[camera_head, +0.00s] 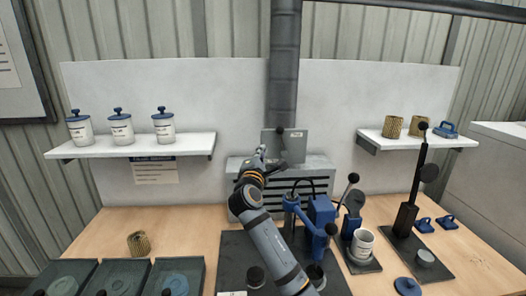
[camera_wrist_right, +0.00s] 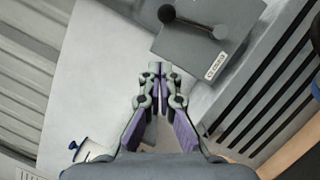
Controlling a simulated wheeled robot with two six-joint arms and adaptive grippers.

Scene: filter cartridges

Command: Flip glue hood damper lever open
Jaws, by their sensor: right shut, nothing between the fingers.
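The glue hood's grey damper housing (camera_head: 297,146) sits at the foot of the vertical duct, above the slatted hood. Its lever has a black ball knob (camera_head: 279,130). In the right wrist view the lever (camera_wrist_right: 195,22) runs from the black knob at upper left to a round pivot on the grey housing (camera_wrist_right: 200,55), which bears a small white label. My right gripper (camera_head: 260,152) is just left of the housing. In the right wrist view my right gripper (camera_wrist_right: 158,72) is shut and empty, its tips apart from the lever and below the knob in the picture. My left gripper is out of view.
The slatted hood (camera_head: 318,183) stands on the wooden bench behind a blue press (camera_head: 321,213). Other lever tools stand to the right. A left shelf (camera_head: 190,145) holds white lidded jars; a right shelf (camera_head: 420,139) holds cartridges. Trays (camera_head: 116,277) lie front left.

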